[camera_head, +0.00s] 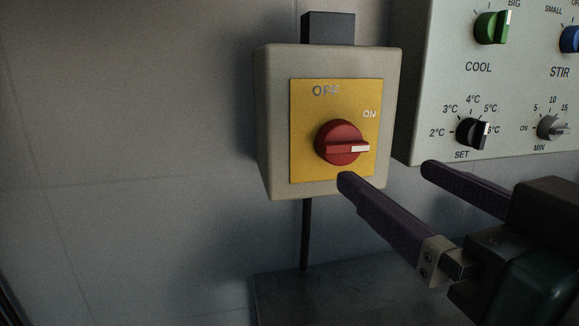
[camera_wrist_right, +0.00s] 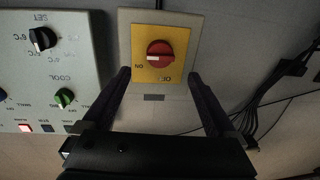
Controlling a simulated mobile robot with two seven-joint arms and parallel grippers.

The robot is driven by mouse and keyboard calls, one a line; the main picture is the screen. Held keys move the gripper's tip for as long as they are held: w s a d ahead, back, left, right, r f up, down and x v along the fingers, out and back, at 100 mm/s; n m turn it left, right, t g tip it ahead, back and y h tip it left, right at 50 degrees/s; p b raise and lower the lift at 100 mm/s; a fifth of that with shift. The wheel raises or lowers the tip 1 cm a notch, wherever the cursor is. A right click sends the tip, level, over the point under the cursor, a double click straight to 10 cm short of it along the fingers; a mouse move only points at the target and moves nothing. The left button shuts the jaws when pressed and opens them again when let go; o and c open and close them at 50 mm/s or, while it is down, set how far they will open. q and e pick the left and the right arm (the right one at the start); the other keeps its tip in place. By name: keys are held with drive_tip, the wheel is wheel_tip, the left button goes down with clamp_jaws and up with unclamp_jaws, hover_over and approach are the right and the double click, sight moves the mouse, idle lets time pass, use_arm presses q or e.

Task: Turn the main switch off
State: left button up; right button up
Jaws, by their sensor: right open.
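The main switch is a red rotary knob (camera_head: 341,143) on a yellow plate (camera_head: 305,150) of a beige box on the wall. Its white mark points right, on the ON side; OFF is printed at the plate's top. The knob also shows in the right wrist view (camera_wrist_right: 160,53), upside down, beyond the fingertips. My right gripper (camera_head: 385,173) is open and empty, just below and to the right of the knob. In the head view one fingertip is near the plate's lower edge, overlapping the box; contact cannot be told. My left gripper is not in view.
A control panel (camera_head: 415,100) with a green COOL knob (camera_head: 491,27), a black SET knob (camera_head: 472,133) and other knobs stands right of the box. Dark cables (camera_wrist_right: 262,100) hang on the wall in the wrist view. The wall left of the box is clear.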

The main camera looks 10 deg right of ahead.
sight(350, 149)
drive_tip(key=w, duration=0.6)
drive_tip(key=w+a, duration=0.1)
drive_tip(key=w, duration=0.2)
drive_tip(key=shift+r, duration=0.1)
drive_tip(key=c, duration=1.3)
